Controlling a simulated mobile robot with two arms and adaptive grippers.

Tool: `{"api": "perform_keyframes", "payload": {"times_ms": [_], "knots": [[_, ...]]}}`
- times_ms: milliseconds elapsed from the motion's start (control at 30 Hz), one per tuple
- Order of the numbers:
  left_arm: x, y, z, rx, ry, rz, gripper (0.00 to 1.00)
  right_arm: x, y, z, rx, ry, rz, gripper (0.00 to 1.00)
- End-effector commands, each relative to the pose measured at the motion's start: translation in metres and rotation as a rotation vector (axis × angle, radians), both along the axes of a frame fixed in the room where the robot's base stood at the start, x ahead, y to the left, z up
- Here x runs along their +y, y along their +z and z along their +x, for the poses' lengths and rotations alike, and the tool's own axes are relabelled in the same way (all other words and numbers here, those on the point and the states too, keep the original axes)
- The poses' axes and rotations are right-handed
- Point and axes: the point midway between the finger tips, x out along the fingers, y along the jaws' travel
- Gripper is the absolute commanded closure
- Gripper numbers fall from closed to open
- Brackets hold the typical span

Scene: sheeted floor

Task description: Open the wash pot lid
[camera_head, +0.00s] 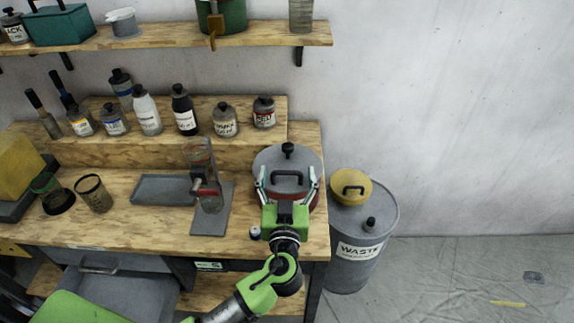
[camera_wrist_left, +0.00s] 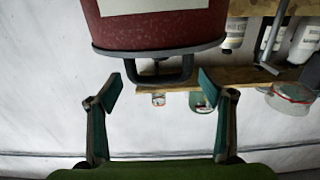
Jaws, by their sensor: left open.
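The wash pot is dark red with a round grey lid (camera_head: 262,161). It stands at the right end of the wooden bench, and the lid is on it. My left gripper (camera_head: 287,184) is open, with one finger on either side of the handle. In the left wrist view the red pot (camera_wrist_left: 150,30) appears upside down, and the handle (camera_wrist_left: 160,79) lies near the level of the two spread fingertips (camera_wrist_left: 162,88). No contact is clear. My right gripper is not in view.
A grey waste drum (camera_head: 362,255) with a yellow lid (camera_head: 345,187) stands right of the bench. A stand with a glass vessel (camera_head: 210,204) is left of the pot. Several bottles line the raised bench shelf (camera_head: 65,152). The floor at right is mostly clear.

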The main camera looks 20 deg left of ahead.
Motion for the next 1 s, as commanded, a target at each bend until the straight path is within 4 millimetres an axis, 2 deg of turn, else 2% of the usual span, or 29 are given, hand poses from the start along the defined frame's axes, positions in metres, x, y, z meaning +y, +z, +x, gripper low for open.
{"api": "perform_keyframes", "payload": {"times_ms": [133, 433, 467, 600, 667, 1000], "knots": [[0.003, 0.001, 0.010, -0.001, 0.001, 0.001, 0.26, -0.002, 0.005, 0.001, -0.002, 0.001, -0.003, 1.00], [0.004, -0.001, 0.011, 0.001, 0.001, 0.001, 0.26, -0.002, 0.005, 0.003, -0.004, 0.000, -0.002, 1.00], [0.004, -0.001, 0.011, 0.001, 0.001, 0.001, 0.31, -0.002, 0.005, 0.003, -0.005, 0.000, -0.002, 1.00], [0.004, -0.001, 0.011, 0.000, 0.001, 0.001, 0.68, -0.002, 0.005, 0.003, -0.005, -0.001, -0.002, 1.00], [0.004, -0.001, 0.011, 0.000, 0.001, 0.001, 0.82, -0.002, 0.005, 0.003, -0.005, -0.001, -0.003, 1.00], [0.004, 0.006, 0.018, -0.002, 0.002, 0.000, 0.82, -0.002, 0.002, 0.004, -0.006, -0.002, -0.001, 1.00]]}}
